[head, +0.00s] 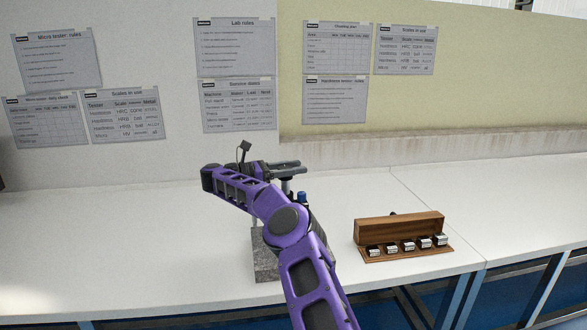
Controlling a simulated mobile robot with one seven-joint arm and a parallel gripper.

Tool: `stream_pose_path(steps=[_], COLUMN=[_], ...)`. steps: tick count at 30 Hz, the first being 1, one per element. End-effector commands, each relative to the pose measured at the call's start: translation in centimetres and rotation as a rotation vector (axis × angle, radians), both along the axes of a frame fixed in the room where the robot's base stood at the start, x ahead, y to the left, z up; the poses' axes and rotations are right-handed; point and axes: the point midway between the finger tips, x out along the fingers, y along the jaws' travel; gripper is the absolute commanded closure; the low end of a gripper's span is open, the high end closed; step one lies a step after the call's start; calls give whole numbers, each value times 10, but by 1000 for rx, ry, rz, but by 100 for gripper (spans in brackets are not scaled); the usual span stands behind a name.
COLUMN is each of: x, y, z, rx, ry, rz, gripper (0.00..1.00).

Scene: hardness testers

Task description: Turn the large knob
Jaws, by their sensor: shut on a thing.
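A tester stands on the white bench, largely behind my purple arm. Its grey block-like base (265,265) and a small blue-topped part (302,197) show beside the arm. My gripper (268,170) is at the upper part of the tester, beyond my bent wrist, and it is shut on the large knob. The knob itself is hidden and I cannot make out its outline or how far it is turned. Grey bar-like parts (287,165) show just right of the gripper; I cannot tell which belong to the tester.
A wooden box (400,226) with several small labelled blocks (407,246) along its front stands right of the tester. The white bench (130,240) is clear to the left. Paper sheets (235,46) hang on the wall behind. The bench's front edge runs below.

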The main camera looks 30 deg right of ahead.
Motion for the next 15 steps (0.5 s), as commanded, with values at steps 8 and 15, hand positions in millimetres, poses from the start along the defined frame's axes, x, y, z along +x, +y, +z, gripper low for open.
stream_pose_path(steps=[8, 15], x=[-2, -2], y=[0, 0], z=[-5, -5], rx=[7, 7], ry=[8, 8], rz=[-33, -36], gripper=[100, 100])
